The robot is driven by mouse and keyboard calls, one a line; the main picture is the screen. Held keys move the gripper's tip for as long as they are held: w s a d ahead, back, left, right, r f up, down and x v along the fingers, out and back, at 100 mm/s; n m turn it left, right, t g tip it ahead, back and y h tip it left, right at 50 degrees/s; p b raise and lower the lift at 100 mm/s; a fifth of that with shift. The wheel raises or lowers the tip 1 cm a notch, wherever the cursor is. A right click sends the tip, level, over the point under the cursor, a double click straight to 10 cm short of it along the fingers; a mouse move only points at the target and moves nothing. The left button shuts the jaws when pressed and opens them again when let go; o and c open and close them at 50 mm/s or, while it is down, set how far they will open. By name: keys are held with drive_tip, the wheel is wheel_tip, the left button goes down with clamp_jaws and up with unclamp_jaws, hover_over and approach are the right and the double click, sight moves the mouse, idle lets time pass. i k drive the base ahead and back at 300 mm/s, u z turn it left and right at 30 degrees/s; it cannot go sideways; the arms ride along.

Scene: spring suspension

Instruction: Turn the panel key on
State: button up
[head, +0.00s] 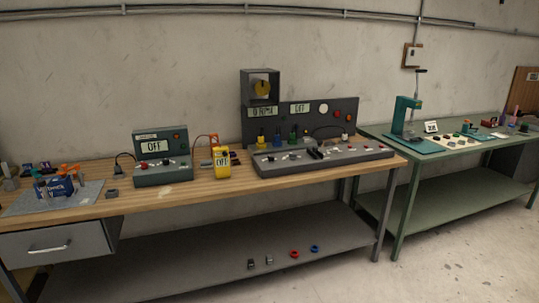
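A dark control panel (349,113) stands upright at the back of the wooden bench, with a display reading "0 RPM" and a second one that seems to read "OFF". A grey console (370,155) with several small knobs or switches lies in front of it. A smaller green-grey box (162,174) to the left has a display reading "OFF" and several small controls on its sloped front. The key is too small to tell from the other controls on either unit. My gripper is not in view.
A yellow meter (222,163) stands between the two units. A blue box (55,187) and orange part sit on a grey mat at left. A green bench (455,148) with a small press stands at right. The lower shelf (190,262) holds several small parts.

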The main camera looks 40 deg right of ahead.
sight(271, 159)
drive_tip(key=u, duration=0.05)
drive_tip(key=i, duration=0.95)
drive_tip(key=z, duration=0.05)
